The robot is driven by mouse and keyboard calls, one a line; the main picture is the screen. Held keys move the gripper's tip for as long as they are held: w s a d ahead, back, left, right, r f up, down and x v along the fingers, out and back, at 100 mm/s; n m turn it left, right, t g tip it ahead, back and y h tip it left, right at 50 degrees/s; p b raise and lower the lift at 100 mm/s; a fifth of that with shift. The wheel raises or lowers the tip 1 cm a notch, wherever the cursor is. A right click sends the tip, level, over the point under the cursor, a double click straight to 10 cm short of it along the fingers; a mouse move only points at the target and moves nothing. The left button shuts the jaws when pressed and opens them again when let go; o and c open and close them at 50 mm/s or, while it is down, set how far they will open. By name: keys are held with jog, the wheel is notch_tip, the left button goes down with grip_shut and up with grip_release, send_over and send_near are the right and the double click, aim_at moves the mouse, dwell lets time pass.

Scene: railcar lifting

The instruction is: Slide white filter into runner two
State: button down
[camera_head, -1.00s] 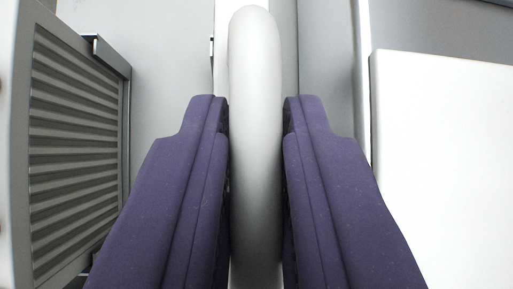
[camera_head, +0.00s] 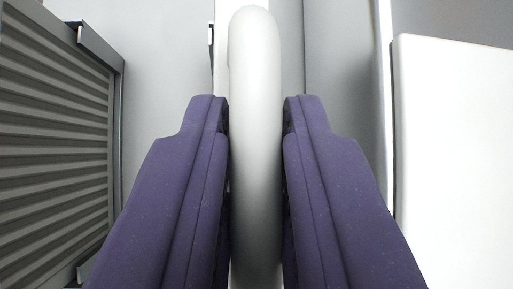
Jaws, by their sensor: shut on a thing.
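My gripper (camera_head: 256,105) has two purple fingers, shut on a white rounded handle (camera_head: 255,60) that runs up the middle of the view. The handle seems to belong to the white filter; the rest of that body is mostly hidden behind the handle and the fingers. A white strip shows just behind the top of the handle. I cannot tell which parts are runner two. Grey rail-like edges stand close on both sides of the handle's top.
A grey louvred panel (camera_head: 55,140) in a frame stands at the left, with a dark bracket at its upper corner. A large white flat block (camera_head: 455,150) fills the right side. A pale grey wall (camera_head: 155,65) lies between the panel and the handle.

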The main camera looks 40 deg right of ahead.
jog(key=shift+f+b, duration=0.5)
jog(key=shift+f, duration=0.2)
jog(key=c, duration=1)
grip_release()
jog(key=p+v, duration=0.3)
jog(key=v, duration=0.5)
jog(key=shift+w, duration=0.1)
jog(key=shift+f, duration=0.1)
